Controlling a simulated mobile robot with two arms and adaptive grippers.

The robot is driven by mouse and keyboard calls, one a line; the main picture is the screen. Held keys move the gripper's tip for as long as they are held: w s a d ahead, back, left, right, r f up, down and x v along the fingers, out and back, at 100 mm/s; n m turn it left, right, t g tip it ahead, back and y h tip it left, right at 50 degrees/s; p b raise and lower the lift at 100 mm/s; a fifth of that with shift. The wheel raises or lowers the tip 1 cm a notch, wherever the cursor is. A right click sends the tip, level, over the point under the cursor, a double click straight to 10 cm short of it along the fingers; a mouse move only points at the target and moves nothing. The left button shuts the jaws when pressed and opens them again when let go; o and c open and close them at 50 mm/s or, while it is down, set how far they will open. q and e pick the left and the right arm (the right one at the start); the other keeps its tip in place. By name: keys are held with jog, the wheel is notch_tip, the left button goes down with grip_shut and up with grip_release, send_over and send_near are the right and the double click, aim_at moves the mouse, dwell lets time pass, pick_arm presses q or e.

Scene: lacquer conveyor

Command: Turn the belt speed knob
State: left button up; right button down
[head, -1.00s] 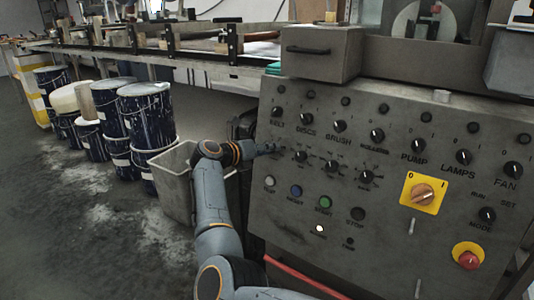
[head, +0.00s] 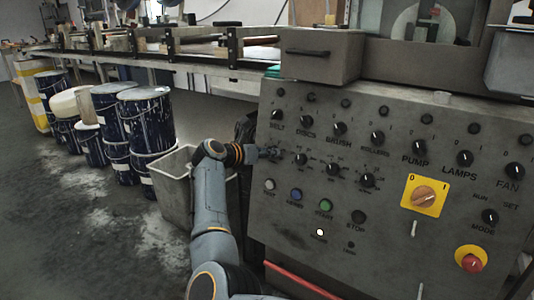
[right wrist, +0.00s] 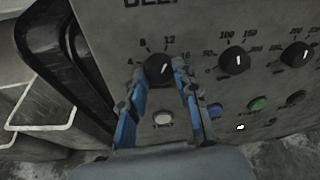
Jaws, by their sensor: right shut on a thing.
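The belt speed knob (right wrist: 158,69) is black and round, with a scale reading 4, 8, 12 and 16 around it on the grey panel, under a partly cut-off label. My right gripper (right wrist: 160,78) has its two blue fingers on either side of this knob and is shut on it. In the head view my right gripper (head: 272,153) reaches the panel's left edge, below the BELT switch (head: 276,115), and hides the knob. The knob's pointer direction is hard to read. My left gripper is not in view.
The control panel (head: 400,235) carries several other knobs, push buttons, a yellow-backed rotary switch (head: 424,196) and a red emergency button (head: 471,260). A grey bin (head: 172,195) stands beside my right arm. Paint-stained drums (head: 146,120) stand at left.

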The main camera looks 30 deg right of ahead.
jog(key=shift+f, duration=0.2)
jog(key=c, duration=1)
grip_release()
jog(key=shift+r, duration=0.2)
notch_tip(320, 180, up, 10)
jog(key=shift+f, duration=0.1)
